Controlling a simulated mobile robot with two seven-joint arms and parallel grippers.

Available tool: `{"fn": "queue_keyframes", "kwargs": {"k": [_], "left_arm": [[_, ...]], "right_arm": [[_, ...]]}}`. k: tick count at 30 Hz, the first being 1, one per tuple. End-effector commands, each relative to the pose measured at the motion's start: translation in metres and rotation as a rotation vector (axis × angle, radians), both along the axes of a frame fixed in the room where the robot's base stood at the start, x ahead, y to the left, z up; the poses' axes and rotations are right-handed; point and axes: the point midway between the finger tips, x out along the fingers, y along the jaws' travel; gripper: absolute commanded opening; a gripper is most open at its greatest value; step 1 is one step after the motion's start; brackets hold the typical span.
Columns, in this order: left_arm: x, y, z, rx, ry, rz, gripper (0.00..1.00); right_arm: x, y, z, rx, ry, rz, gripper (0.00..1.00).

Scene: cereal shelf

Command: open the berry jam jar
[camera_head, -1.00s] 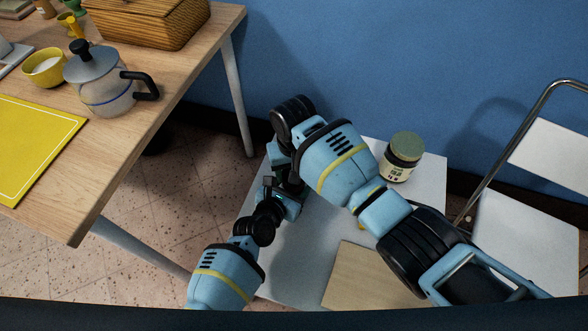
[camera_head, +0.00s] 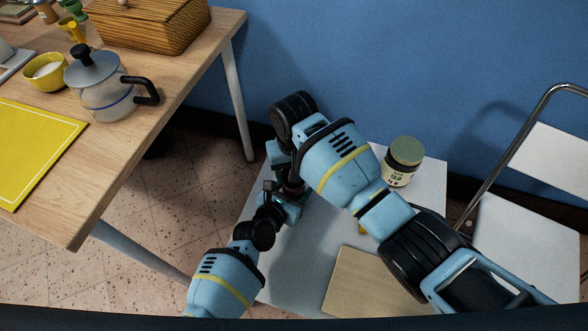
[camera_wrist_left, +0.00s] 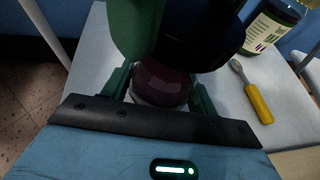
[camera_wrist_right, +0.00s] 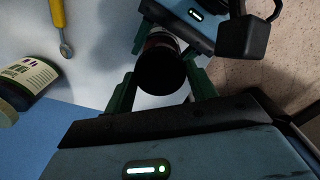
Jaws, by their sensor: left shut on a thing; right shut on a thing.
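The berry jam jar, with dark red contents, shows in the left wrist view (camera_wrist_left: 160,82) between the fingers of my left gripper (camera_wrist_left: 160,95), which is shut on it. In the head view a small dark red part of the jar (camera_head: 292,190) shows beside my left gripper (camera_head: 283,203); my right arm hides much of the area. In the right wrist view my right gripper (camera_wrist_right: 160,90) is shut around the dark round lid (camera_wrist_right: 160,70), with the left gripper just beyond. I cannot tell whether lid and jar are apart.
A green-lidded jar (camera_head: 403,162) stands at the back of the white table (camera_head: 425,200). A yellow-handled utensil (camera_wrist_left: 257,98) lies near it. A wooden board (camera_head: 370,285) is at the front. A folding chair (camera_head: 520,225) stands right, a wooden table (camera_head: 165,95) left.

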Motion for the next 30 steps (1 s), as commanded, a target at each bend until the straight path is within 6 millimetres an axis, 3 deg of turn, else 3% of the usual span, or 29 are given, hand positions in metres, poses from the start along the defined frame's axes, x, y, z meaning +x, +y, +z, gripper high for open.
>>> {"fn": "queue_keyframes", "kwargs": {"k": [9,17,18,23,30], "left_arm": [[0.000,0.000,0.000,0.000,-0.001,0.001,0.00],[0.000,0.000,0.000,0.000,-0.001,0.001,0.00],[0.000,0.000,0.000,0.000,-0.001,0.001,0.61],[0.000,0.000,0.000,0.000,-0.001,0.000,0.82],[0.000,0.000,0.000,0.000,0.000,0.000,0.84]], "right_arm": [[0.000,0.000,0.034,0.001,-0.002,0.000,0.29],[0.000,0.000,0.036,0.000,-0.001,0.000,0.29],[0.000,0.000,0.036,0.000,-0.001,0.000,0.29],[0.000,0.000,0.036,0.000,-0.001,0.000,0.29],[0.000,0.000,0.036,0.000,-0.001,0.000,0.29]]}}
